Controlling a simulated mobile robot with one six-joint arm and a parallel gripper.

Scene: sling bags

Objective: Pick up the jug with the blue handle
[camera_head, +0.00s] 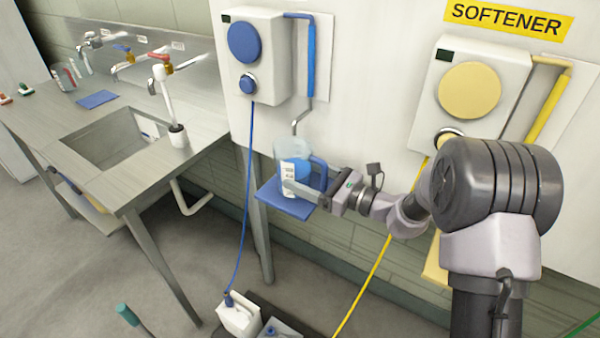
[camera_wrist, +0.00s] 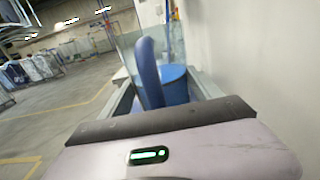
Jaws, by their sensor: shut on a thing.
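The clear jug (camera_head: 291,150) with a blue handle (camera_head: 319,170) and blue contents is at the blue shelf below the left dispenser. A white label shows on its front. My gripper (camera_head: 303,186) reaches in from the right and is shut on the jug, with one finger across its near side. In the wrist view the blue handle (camera_wrist: 149,75) stands upright between my fingers, with the clear jug wall (camera_wrist: 178,42) behind it. The exact finger contact is hidden, and I cannot tell whether the jug's base touches the shelf.
The blue shelf (camera_head: 284,204) is under the jug, and a dispenser spout (camera_head: 301,122) is above it. A blue hose (camera_head: 247,200) hangs to the left. A sink counter (camera_head: 190,150) stands further left. The wall is close on the right in the wrist view.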

